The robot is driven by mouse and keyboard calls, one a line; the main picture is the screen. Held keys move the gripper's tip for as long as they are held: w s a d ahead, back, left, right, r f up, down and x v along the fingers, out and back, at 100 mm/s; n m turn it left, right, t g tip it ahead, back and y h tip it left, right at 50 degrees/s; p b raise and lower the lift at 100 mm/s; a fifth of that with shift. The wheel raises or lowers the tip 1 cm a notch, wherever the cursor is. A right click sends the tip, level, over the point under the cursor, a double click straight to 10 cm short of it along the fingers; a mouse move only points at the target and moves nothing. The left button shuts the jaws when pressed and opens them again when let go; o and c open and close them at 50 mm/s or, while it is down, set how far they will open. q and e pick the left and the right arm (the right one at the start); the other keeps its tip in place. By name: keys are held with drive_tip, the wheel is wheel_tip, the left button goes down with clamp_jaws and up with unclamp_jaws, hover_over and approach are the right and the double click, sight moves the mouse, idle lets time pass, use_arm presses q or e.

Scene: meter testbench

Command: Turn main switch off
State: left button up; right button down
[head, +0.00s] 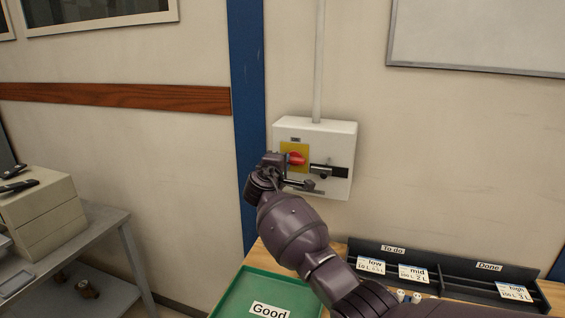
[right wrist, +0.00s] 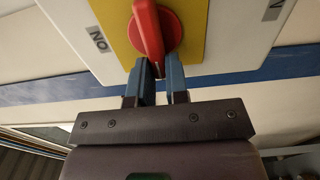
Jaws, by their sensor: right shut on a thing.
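The main switch is a red rotary knob (head: 296,159) on a yellow plate (head: 289,149), on the front of a white wall box (head: 340,135). In the right wrist view the red knob (right wrist: 149,30) has its handle bar pointing towards my gripper, over the yellow plate (right wrist: 190,30). A label (right wrist: 98,39) on the box lies left of the plate. My right gripper (right wrist: 160,68) is shut on the knob, its blue fingers at the handle's near end. In the head view my right gripper (head: 284,163) covers part of the plate. My left gripper is not in view.
Below are a green "Good" tray (head: 235,296) and a black "To do"/"Done" rack (head: 440,266) with several labelled cards. A blue post (head: 250,90) stands left of the box.

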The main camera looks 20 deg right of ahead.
drive_tip(key=c, duration=1.1)
unclamp_jaws()
drive_tip(key=b+v, duration=0.1)
drive_tip(key=v, duration=0.9)
drive_tip(key=shift+s+a+b, duration=0.25)
drive_tip(key=shift+s+b, duration=0.1)
drive_tip(key=shift+f, duration=0.1)
